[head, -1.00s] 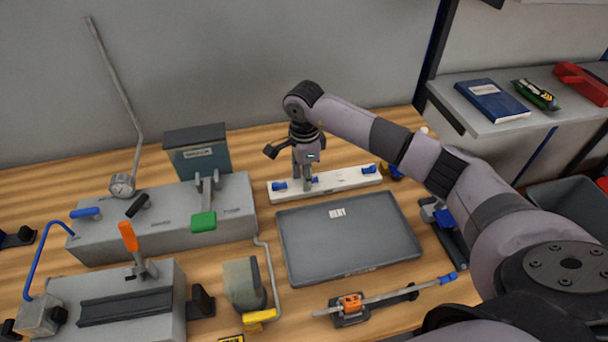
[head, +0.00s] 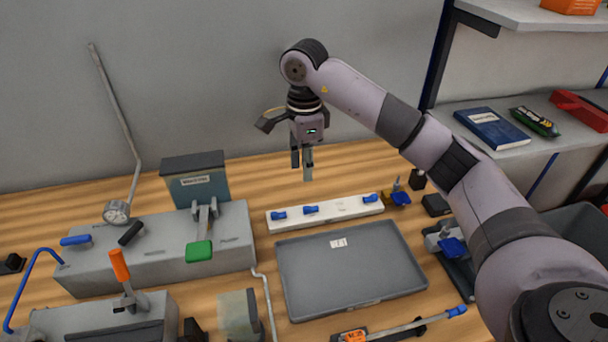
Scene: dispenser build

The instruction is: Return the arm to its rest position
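My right arm reaches in from the right. Its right gripper (head: 302,172) points down, empty, above the table behind the white strip (head: 342,209). Its two fingers show apart, one tip lower in the picture than the other, with nothing between them. The strip holds three blue pieces: one at the left end (head: 279,216), a middle piece (head: 311,210) and one near the right end (head: 370,198). The gripper is clear of all of them. My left gripper is not in view.
A grey tray (head: 350,296) lies empty but for a small white label, in front of the strip. A grey fixture with a green-handled lever (head: 199,251) stands left. A thin pole with a gauge (head: 116,212) rises at far left. Shelves (head: 485,129) hold a book at right.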

